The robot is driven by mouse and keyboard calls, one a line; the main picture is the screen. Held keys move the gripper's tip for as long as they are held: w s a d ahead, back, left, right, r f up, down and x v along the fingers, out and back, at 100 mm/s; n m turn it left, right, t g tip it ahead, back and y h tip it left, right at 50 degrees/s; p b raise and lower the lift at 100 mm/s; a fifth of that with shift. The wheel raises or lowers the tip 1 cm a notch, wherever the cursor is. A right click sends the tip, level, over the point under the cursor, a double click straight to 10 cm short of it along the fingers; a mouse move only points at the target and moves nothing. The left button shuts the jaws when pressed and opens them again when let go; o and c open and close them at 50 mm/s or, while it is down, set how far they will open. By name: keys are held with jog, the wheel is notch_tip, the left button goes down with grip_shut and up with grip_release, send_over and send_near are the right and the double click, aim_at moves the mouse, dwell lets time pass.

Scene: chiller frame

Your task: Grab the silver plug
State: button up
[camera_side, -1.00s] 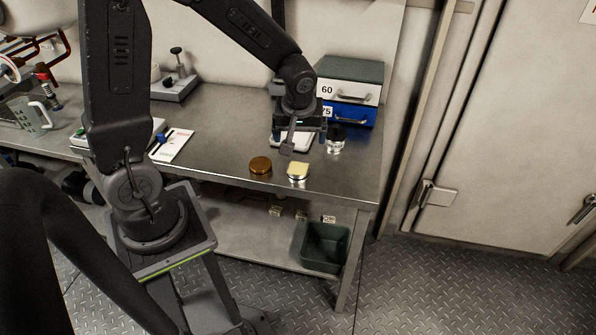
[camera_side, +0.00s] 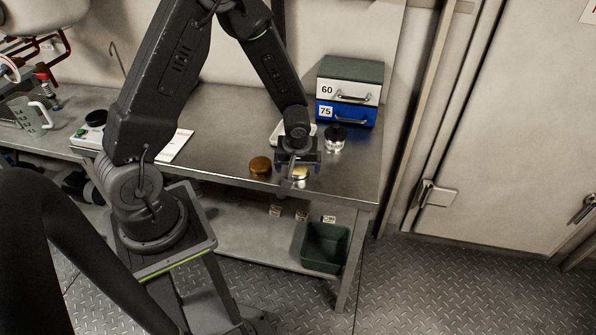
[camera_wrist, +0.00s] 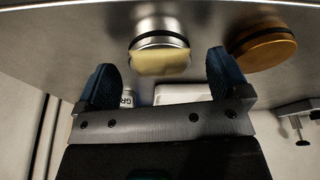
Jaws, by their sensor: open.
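The silver plug (camera_wrist: 160,28) is a short round metal piece with a dark ring and a pale yellow face. It stands near the front edge of the steel table. In the side view the plug (camera_side: 301,174) is partly hidden by my gripper (camera_side: 292,178), which is just above or beside it. In the wrist view my gripper (camera_wrist: 161,76) is open and empty, its two blue-padded fingers spread. The plug shows between and beyond the fingertips. I cannot tell the exact gap between them.
A brown-orange plug (camera_side: 260,165) stands close to the left of the silver one. A black-topped silver piece (camera_side: 335,139) stands behind to the right. Stacked drawer boxes (camera_side: 349,94) are at the back. A green bin (camera_side: 325,247) sits below the table (camera_side: 225,108).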

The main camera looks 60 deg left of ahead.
jog(key=shift+w+a+f, duration=0.1)
jog(key=shift+a+f, duration=0.05)
jog(key=shift+f, duration=0.5)
jog(key=shift+c, duration=0.3)
jog(key=shift+r, duration=0.1)
jog(key=c, duration=1.3)
